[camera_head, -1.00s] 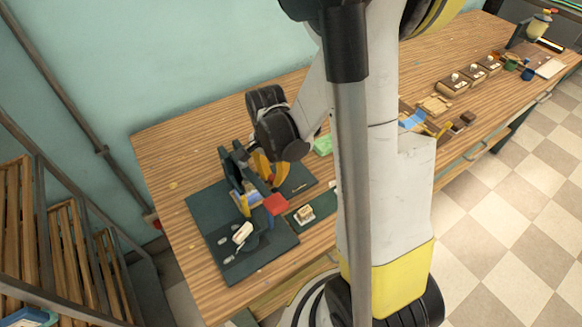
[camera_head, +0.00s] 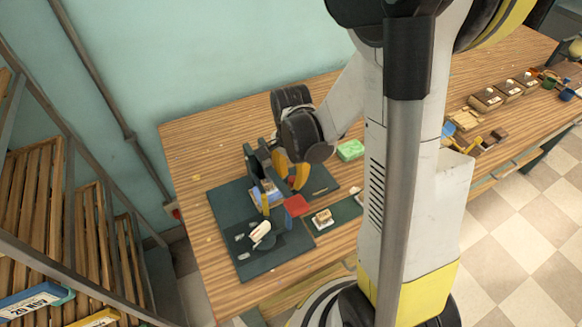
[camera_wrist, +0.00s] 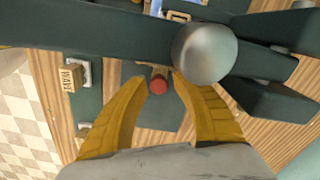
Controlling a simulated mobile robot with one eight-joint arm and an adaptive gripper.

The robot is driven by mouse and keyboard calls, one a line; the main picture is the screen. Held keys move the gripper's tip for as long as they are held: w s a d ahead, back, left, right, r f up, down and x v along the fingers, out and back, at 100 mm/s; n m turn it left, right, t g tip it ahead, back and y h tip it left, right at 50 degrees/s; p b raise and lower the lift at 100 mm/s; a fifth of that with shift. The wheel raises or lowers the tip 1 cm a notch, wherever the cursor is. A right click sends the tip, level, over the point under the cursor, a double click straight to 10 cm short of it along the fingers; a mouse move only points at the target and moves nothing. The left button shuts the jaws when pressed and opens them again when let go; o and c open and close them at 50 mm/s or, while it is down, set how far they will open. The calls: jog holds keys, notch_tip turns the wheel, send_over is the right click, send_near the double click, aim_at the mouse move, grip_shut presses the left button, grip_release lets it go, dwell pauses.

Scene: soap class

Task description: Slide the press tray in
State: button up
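The dark green press (camera_head: 258,168) stands on a dark base plate (camera_head: 222,205) at the near left end of the table. My gripper (camera_head: 290,182) is right beside it, with its orange fingers pointing down. In the wrist view my gripper (camera_wrist: 161,76) is open, its fingertips on either side of a small red knob (camera_wrist: 158,84). A gap shows beside the knob; contact is unclear. A blue-and-pale part (camera_wrist: 181,8) shows past a dark bar of the press (camera_wrist: 100,32). A metal ball (camera_wrist: 205,53) sits close to the right finger. I cannot tell clearly which part is the tray.
A stamped soap bar (camera_wrist: 72,77) lies left of the fingers. A red block (camera_head: 297,205) stands near the press, with a pale bar (camera_head: 260,231) at the front left. A green block (camera_head: 350,150) lies behind. Slatted racks (camera_head: 35,200) stand left of the table.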

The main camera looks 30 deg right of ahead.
notch_tip(320, 180, up, 11)
jog(key=shift+r, duration=0.2)
dwell(0.5)
